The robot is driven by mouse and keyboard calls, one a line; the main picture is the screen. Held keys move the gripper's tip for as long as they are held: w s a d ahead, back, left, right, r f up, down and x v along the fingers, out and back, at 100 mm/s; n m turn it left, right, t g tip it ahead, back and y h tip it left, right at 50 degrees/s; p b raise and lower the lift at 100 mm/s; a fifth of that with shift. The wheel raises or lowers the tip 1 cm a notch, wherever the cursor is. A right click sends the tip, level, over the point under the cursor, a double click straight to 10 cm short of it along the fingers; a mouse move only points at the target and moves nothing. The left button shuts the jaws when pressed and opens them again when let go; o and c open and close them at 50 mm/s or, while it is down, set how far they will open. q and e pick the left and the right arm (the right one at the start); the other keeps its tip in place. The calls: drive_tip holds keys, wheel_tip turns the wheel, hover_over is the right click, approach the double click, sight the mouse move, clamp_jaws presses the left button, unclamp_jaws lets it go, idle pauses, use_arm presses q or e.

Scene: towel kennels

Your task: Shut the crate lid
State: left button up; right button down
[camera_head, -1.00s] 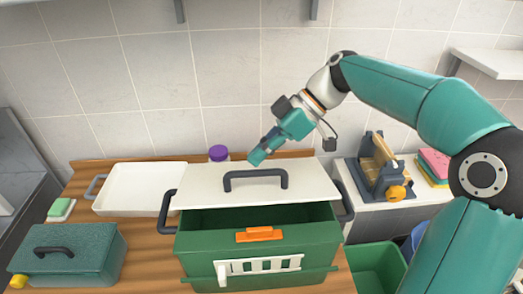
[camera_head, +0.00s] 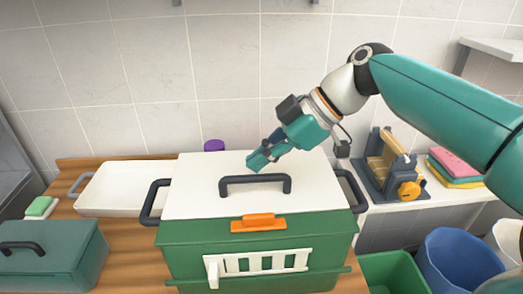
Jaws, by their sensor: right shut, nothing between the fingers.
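The green crate (camera_head: 190,248) stands at the front of the wooden counter. Its white lid (camera_head: 200,195) lies down over the top, and no dark opening shows along the front. A dark handle (camera_head: 255,180) stands on the lid, and an orange latch (camera_head: 259,223) is at the front edge. A white slatted grille (camera_head: 262,262) is on the front wall. My right gripper (camera_head: 256,163) is shut and empty, just behind the lid handle, with its tips over the lid. Whether the tips touch the lid I cannot tell. My left gripper is not in view.
A white tray (camera_head: 120,190) lies left of the crate, with a teal box (camera_head: 60,255) in front. A purple-capped container (camera_head: 214,146) is behind the lid. A roller device (camera_head: 385,165) and folded cloths (camera_head: 455,168) are at right; a green bin (camera_head: 392,272) and blue bucket (camera_head: 455,262) stand below.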

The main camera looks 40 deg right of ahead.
drive_tip(key=shift+s+a+f+b, duration=0.1)
drive_tip(key=shift+s+f+b, duration=0.05)
drive_tip(key=shift+f+b, duration=0.4)
drive_tip(key=shift+s+a+f+b, duration=0.15)
drive_tip(key=shift+f+b, duration=0.25)
drive_tip(key=shift+b, duration=0.25)
drive_tip(key=shift+s+n+t+b, duration=0.15)
drive_tip(key=shift+n+t+b, duration=0.15)
drive_tip(key=shift+t+b, duration=0.15)
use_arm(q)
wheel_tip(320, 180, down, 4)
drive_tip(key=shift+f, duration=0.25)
use_arm(e)
drive_tip(key=shift+h, duration=0.3)
